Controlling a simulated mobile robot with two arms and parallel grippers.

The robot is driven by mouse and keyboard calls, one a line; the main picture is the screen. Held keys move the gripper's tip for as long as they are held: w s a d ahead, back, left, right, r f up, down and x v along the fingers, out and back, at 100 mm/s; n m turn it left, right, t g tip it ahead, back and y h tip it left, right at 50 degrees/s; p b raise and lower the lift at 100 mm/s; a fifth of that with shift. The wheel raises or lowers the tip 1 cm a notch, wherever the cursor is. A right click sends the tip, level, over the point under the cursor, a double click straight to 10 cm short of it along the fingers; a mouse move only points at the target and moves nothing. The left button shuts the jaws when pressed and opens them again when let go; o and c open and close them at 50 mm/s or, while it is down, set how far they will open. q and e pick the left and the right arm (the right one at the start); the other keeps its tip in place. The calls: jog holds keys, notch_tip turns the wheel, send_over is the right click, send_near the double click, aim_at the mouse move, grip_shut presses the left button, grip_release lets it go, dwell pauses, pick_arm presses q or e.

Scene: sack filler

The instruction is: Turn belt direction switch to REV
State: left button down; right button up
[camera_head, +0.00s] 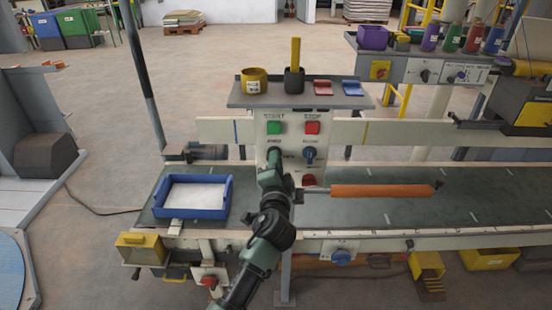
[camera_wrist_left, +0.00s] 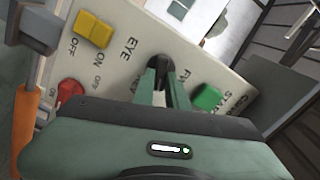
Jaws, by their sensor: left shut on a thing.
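The pale control panel (camera_head: 292,142) stands upright behind the belt, with a green START button (camera_head: 275,128) and a red STOP button (camera_head: 312,128). My left gripper (camera_head: 273,158) reaches the panel just below the green button. In the wrist view, its two green fingers (camera_wrist_left: 164,88) are shut on the dark belt direction switch (camera_wrist_left: 158,62). The lettering around this switch is partly hidden by the fingers, so I cannot tell which way it points. The green button also shows in the wrist view (camera_wrist_left: 207,97). My right gripper is not in view.
A dark knob (camera_head: 309,154) sits right of my gripper, above a red control (camera_head: 309,180). A blue tray (camera_head: 158,211) is at left. A shelf (camera_head: 250,100) above the panel holds cups.

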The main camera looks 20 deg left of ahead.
pick_arm(q)
jog(key=m, duration=0.2)
jog(key=m+p, duration=0.1)
jog(key=m, duration=0.1)
jog(key=shift+w+a+r+p, duration=0.1)
jog(key=shift+a+r+p, duration=0.1)
jog(key=shift+p, duration=0.1)
jog(key=shift+m, duration=0.4)
jog(key=c, duration=1.6)
grip_release()
jog(key=shift+c, duration=0.2)
jog(key=shift+o, duration=1)
jog(key=b+v, duration=0.1)
jog(key=v, duration=0.6)
jog(key=shift+s+f, duration=0.2)
jog(key=shift+s, duration=0.05)
jog(key=shift+d, duration=0.1)
